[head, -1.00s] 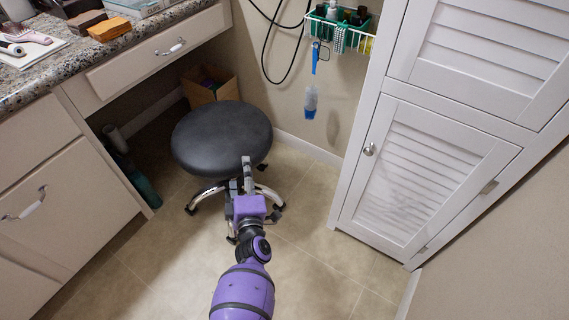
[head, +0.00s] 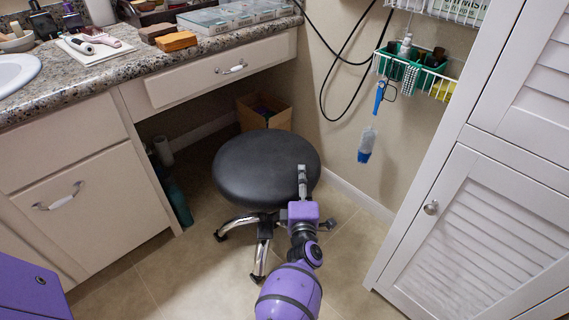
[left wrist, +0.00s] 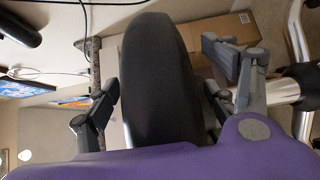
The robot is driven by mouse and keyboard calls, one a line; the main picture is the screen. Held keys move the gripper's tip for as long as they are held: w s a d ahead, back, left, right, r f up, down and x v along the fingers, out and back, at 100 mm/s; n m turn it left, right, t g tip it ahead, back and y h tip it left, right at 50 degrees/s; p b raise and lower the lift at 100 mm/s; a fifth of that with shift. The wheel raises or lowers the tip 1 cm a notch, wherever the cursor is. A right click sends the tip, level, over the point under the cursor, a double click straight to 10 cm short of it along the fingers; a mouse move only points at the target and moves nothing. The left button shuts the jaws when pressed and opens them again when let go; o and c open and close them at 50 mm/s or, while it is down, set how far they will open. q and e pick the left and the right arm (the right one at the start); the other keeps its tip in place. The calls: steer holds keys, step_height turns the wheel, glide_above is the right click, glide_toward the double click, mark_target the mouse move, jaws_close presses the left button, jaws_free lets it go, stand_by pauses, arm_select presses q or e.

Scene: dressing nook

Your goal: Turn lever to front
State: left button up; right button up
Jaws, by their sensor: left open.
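No lever can be made out in either view. A black round stool seat (head: 262,165) on chrome legs stands by the counter. My left gripper (head: 303,183) is at its near right edge, with one finger showing over the seat top. In the left wrist view the seat (left wrist: 158,80) appears edge-on between the spread fingers of the left gripper (left wrist: 160,88). The jaws are open; I cannot tell whether they touch the seat. The chrome column (left wrist: 278,92) shows beyond one finger. Most of the seat's underside is hidden. My right gripper is not in view.
A granite counter (head: 95,75) with drawers is on the left, with a sink (head: 15,72) at its edge. A cardboard box (head: 248,113) stands behind the stool. A white louvred cabinet (head: 470,235) is on the right. Floor is free between cabinet and stool.

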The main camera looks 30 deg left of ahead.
arm_select(q)
steer(key=shift+w+d+r, duration=0.1)
steer(key=shift+w+r, duration=0.2)
steer(key=c, duration=1.7)
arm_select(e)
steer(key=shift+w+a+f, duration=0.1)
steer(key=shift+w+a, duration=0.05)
arm_select(q)
steer(key=shift+w, duration=0.15)
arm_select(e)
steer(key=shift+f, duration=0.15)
